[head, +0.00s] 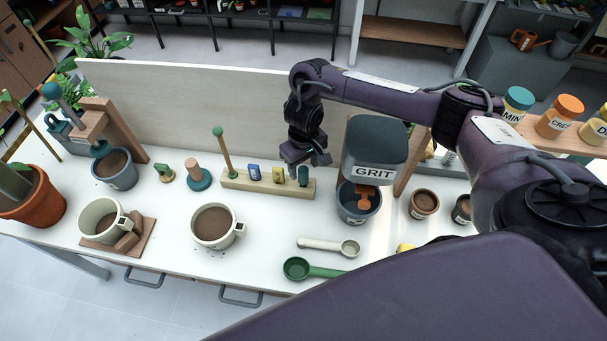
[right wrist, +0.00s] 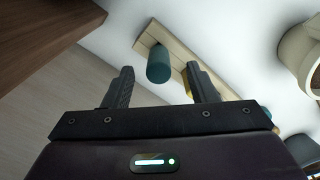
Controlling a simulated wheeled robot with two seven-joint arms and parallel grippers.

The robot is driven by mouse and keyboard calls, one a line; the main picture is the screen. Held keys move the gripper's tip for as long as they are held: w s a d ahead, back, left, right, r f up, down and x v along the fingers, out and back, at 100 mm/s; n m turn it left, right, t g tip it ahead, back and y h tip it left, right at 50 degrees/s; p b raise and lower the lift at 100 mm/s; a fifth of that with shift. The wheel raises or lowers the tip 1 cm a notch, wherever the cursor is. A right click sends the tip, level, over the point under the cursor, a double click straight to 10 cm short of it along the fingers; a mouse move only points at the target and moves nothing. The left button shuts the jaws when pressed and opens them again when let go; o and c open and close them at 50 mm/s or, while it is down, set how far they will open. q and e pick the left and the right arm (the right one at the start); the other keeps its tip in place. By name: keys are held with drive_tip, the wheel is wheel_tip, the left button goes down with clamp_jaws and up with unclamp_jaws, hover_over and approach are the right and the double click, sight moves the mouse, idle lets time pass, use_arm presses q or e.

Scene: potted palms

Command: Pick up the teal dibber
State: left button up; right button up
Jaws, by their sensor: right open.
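The teal dibber (head: 303,177) stands upright at the right end of a pale wooden rack (head: 240,183) on the white bench. In the right wrist view, the dibber (right wrist: 159,65) shows as a teal cylinder between the two fingers, with the rack (right wrist: 184,55) behind it. My right gripper (head: 306,158) is just above the dibber, pointing down, open and empty. The fingers (right wrist: 160,80) are apart from the dibber on both sides, as far as I can see. My left gripper is not in view.
A GRIT container (head: 374,145) hangs close right of the gripper, above a dark blue pot (head: 358,215). The rack also holds a green-knobbed stick (head: 224,150) and seed packets. A pale back panel (head: 200,100) stands behind. Scoops (head: 328,245) lie in front.

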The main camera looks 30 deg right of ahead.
sight(303, 169)
wheel_tip(303, 169, down, 2)
drive_tip(key=shift+w+f+p, duration=0.15)
drive_tip(key=shift+f+p, duration=0.05)
drive_tip(key=shift+p, duration=0.45)
wheel_tip(303, 169, down, 3)
drive_tip(key=shift+w+r, duration=0.15)
drive_tip(key=shift+r, duration=0.05)
drive_tip(key=c, duration=1)
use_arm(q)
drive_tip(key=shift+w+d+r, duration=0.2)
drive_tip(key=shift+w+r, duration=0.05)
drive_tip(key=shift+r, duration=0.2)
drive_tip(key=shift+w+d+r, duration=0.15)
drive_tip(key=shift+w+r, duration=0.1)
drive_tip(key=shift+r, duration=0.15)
use_arm(e)
drive_tip(key=shift+r, duration=0.1)
